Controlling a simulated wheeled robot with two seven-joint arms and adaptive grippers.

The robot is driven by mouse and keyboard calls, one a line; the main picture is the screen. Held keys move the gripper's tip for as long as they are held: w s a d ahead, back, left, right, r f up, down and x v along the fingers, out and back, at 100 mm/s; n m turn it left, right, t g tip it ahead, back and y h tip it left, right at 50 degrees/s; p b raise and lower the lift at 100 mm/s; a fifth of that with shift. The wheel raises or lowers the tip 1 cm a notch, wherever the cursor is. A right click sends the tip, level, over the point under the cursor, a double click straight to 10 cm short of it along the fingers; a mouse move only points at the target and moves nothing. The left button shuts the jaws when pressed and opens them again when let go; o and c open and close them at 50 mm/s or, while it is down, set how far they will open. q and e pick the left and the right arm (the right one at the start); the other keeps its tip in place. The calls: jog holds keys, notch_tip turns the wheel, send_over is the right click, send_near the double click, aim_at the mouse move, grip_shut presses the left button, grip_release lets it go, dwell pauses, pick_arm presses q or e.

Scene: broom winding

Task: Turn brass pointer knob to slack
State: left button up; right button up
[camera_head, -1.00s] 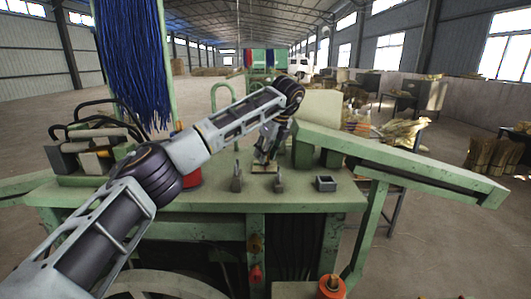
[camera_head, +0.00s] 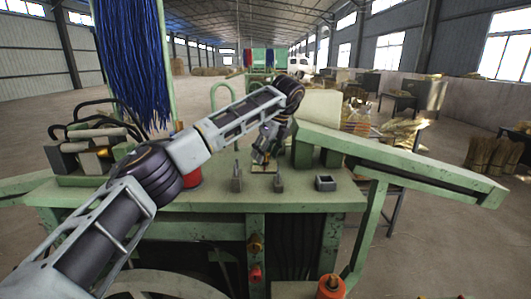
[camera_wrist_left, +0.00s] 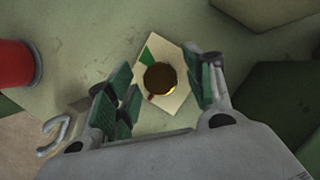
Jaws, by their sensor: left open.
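Which way the pointer faces cannot be told. My left gripper (camera_wrist_left: 158,88) is open, one finger on each side of the knob, with no clear contact. In the head view my left gripper (camera_head: 263,152) points down over the plate (camera_head: 264,169) on the green bench, and the knob is hidden or too small. My right gripper is not in view.
Metal clamps (camera_head: 237,180) and a small square socket (camera_head: 325,184) stand near the bench's front edge. A red cylinder (camera_wrist_left: 16,64) is left of the gripper. A green sloping beam (camera_head: 400,160) extends right. Blue bristles (camera_head: 130,60) hang at the left.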

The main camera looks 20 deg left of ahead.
pick_arm(q)
jog(key=v, duration=1.2)
jog(key=shift+f, duration=0.15)
dwell(0.5)
